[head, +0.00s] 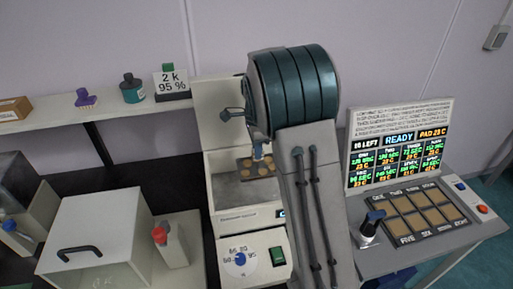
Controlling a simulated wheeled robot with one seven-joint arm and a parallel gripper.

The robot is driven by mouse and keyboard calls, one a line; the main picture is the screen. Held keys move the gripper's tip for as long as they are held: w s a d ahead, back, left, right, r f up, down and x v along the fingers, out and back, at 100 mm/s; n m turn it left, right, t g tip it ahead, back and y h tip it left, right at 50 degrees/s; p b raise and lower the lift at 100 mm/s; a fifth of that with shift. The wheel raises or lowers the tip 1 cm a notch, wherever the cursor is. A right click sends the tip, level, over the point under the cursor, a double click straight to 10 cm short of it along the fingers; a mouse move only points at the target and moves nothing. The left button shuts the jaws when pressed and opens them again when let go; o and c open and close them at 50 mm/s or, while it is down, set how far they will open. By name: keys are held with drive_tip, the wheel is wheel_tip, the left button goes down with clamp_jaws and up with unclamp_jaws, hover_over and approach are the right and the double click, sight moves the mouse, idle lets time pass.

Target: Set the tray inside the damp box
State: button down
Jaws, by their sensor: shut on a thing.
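My gripper (258,153) is shut on a small dark tray (246,175) that carries several tan discs. My gripper comes down from the upper right on my arm, which hides part of the view. The tray is over the grey inside of an open white box (221,196) with a raised lid (219,105). I cannot tell whether the tray touches the floor of this box. The writing on its front is too small to read, so I cannot confirm which container is the damp box.
A control unit with a dial (240,259) stands in front of the open box. A shelf (60,116) holds small items. A panel of tan pads (420,213) and a lit screen (398,155) are right.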

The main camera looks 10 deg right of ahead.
sight(257, 165)
idle(0.4)
drive_tip(key=shift+f+b, duration=3.65)
drive_tip(key=shift+f, duration=2.3)
drive_tip(key=c, duration=1.2)
unclamp_jaws()
drive_tip(key=shift+o, duration=0.2)
drive_tip(key=shift+r+p, duration=2.4)
drive_tip(key=shift+r, duration=0.65)
